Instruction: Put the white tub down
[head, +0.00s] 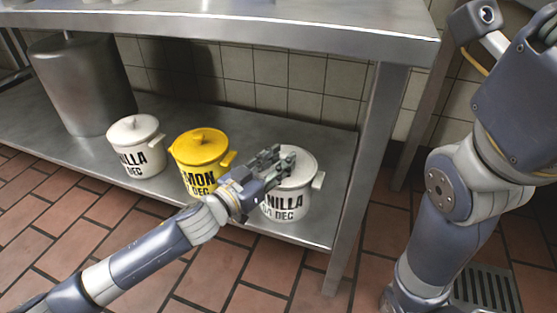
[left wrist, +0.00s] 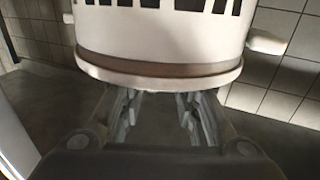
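The white tub (head: 287,198) with black VANILLA lettering is at the right end of the low metal shelf, close to its front edge. It is upright; I cannot tell whether its base touches the shelf. My left gripper (head: 276,160) is at its lid, one finger to each side of the knob area, and hides part of the lid. In the left wrist view the tub (left wrist: 160,35) fills the top, and the fingers (left wrist: 158,112) stand apart at its rim. I cannot tell whether they press on the knob. My right gripper is out of view.
A yellow LEMON tub (head: 200,150) stands just left, beside my left wrist. Another white tub (head: 136,150) and a tall metal pot (head: 82,85) stand further left. The steel tabletop (head: 230,22) is overhead. A table leg (head: 365,170) stands close on the right.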

